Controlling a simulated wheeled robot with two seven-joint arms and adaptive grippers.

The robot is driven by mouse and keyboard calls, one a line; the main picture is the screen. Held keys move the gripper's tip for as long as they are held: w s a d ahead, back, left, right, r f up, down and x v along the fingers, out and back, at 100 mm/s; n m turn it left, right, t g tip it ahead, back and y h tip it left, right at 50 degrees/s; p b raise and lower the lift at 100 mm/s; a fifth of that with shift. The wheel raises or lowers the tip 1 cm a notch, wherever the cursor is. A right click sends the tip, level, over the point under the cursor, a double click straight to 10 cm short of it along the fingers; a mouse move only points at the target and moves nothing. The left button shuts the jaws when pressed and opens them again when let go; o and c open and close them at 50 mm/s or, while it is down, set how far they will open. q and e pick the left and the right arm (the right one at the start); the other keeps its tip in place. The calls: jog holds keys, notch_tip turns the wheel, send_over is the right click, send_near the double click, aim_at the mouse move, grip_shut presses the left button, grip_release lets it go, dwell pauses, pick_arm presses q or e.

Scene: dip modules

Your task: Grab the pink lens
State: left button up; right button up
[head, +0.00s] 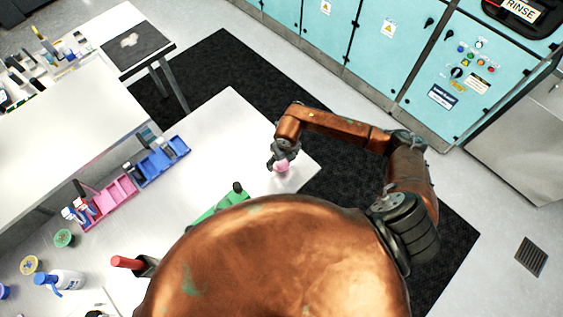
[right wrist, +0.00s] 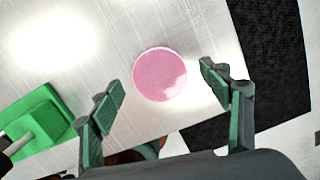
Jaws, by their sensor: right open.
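The pink lens (right wrist: 160,74) is a round, flat pink disc on the pale table in the right wrist view, with a bright glare on its lower right. In the head view the pink lens (head: 282,167) shows at the table's right corner, partly hidden by my right gripper (head: 280,157). In the right wrist view my right gripper (right wrist: 165,98) is open, with its two fingers apart on the left and right of the lens. Nothing is between the fingers that they touch. My left gripper does not show.
A green tray (head: 207,214) with a dark-handled item stands left of the lens; its green end (right wrist: 35,118) shows in the right wrist view. Pink (head: 110,199) and blue (head: 160,163) holders stand further left. The table (head: 225,125) is clear behind the lens, and its edge is close on the right.

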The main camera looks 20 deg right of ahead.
jog(key=shift+c, duration=0.4)
jog(key=c, duration=1)
jog(key=shift+o, duration=0.2)
